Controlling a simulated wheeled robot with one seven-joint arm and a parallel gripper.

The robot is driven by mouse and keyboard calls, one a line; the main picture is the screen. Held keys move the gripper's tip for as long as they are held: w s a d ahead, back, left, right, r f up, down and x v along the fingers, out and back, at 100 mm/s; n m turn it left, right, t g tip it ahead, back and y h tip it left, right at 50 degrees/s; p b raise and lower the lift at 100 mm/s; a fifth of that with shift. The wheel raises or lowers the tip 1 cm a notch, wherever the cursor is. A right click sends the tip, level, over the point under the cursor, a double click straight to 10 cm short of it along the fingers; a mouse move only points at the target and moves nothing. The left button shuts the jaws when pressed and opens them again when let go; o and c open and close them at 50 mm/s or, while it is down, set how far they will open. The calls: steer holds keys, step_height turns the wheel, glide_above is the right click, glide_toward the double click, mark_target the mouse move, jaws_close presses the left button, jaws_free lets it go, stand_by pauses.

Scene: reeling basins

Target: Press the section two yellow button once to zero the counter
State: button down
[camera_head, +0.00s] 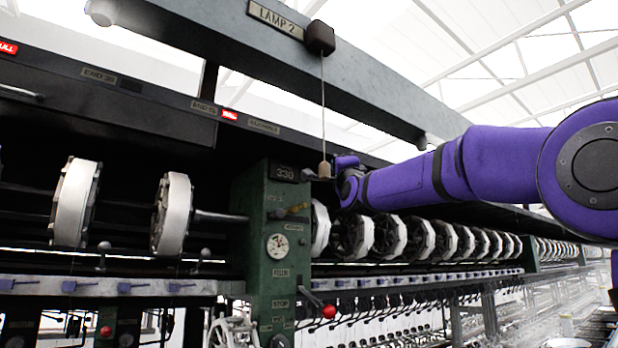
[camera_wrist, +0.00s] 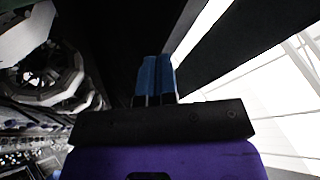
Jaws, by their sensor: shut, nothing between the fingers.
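A dark counter plate reading 330 (camera_head: 285,172) sits at the top of the green post (camera_head: 256,235). A small yellowish handle-like part (camera_head: 297,208) sticks out of the post below it. I cannot make out a yellow button for section two. My purple arm reaches in from the right, and its end is just right of the counter, beside the hanging wooden pull. My gripper (camera_wrist: 155,62) shows in the wrist view as two blue fingers shut together with nothing between them. I cannot tell whether it touches anything.
A wooden pull (camera_head: 324,171) hangs on a cord from the beam marked LAMP 2 (camera_head: 276,19), close to my arm's end. White reels (camera_head: 172,213) line the machine on both sides of the post. A red-knobbed lever (camera_head: 328,311) is lower on the post.

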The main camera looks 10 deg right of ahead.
steer(key=w+a, duration=0.3)
steer(key=w, duration=0.4)
steer(key=shift+w, duration=0.35)
steer(key=shift+a, duration=0.1)
stand_by(1.8)
steer(key=shift+w+a, duration=0.15)
steer(key=shift+w, duration=0.3)
steer(key=shift+w+a, duration=0.2)
steer(key=shift+w, duration=0.25)
stand_by(0.7)
steer(key=shift+s, duration=0.1)
steer(key=shift+s+d, duration=0.35)
steer(key=shift+s, duration=0.45)
steer(key=s, duration=0.1)
steer(key=s+d, duration=0.1)
steer(key=s, duration=0.1)
steer(key=s+d, duration=0.1)
steer(key=shift+s, duration=0.3)
